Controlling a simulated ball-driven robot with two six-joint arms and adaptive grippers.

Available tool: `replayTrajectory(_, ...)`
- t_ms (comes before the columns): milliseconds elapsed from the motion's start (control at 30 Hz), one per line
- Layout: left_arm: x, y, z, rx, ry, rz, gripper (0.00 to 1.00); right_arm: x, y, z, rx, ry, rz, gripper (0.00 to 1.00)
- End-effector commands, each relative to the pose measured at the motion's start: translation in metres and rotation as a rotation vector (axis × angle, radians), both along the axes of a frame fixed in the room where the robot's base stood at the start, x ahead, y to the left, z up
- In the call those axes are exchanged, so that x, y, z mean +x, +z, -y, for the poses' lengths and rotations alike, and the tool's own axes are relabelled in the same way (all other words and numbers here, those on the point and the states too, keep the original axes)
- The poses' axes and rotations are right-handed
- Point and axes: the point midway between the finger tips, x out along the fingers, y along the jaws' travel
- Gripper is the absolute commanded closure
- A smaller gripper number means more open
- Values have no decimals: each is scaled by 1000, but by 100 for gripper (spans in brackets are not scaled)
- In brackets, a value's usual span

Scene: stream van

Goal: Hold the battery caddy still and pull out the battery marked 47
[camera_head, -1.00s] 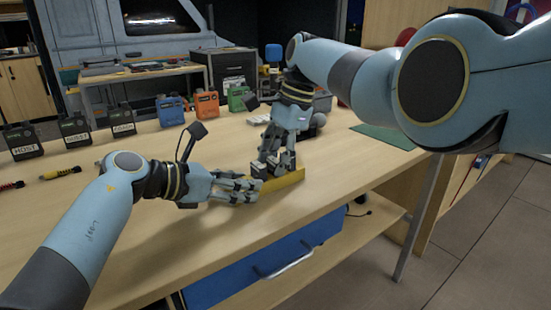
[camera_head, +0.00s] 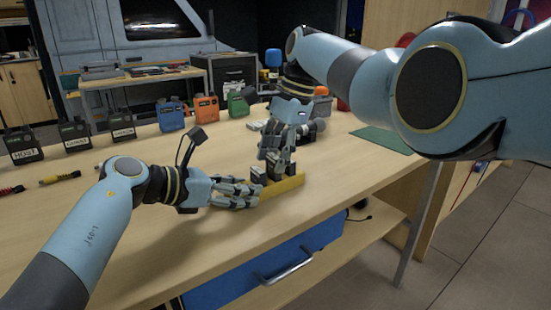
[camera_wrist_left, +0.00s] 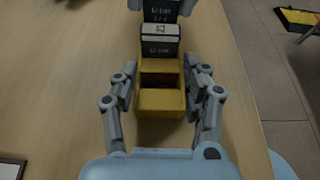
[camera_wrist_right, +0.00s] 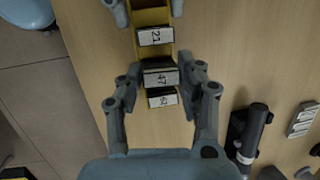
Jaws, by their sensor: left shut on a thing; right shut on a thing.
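The yellow battery caddy (camera_head: 287,187) stands on the wooden workbench. My left gripper (camera_head: 252,195) is shut on its near end, with fingers along both sides in the left wrist view (camera_wrist_left: 162,115); that end has empty compartments. Battery 47 (camera_wrist_right: 160,78) is between the fingers of my right gripper (camera_wrist_right: 161,88), which is shut on it from above. Its dark Li-ion face (camera_wrist_left: 160,12) shows above battery 21 (camera_wrist_right: 155,37), so it looks partly raised; its lower end is hidden. Another battery (camera_wrist_right: 162,98) sits on its other side, its number hard to read.
Labelled dark packs (camera_head: 75,136), a blue pack (camera_head: 171,113) and an orange pack (camera_head: 206,106) stand along the back of the bench. A black cylinder (camera_wrist_right: 250,130) lies beside the caddy. The bench's front edge is close, above a blue drawer (camera_head: 260,270).

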Motion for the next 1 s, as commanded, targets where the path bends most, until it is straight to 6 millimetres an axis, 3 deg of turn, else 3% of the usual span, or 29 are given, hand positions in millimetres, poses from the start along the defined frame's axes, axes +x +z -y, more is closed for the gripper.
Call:
replayTrajectory(600, -1, -1, 0, 0, -1, -2, 87, 0, 17, 0, 1, 0, 2, 100)
replayTrajectory(1000, 0, -1, 0, 1, -1, -1, 87, 0, 18, 0, 1, 0, 1, 100)
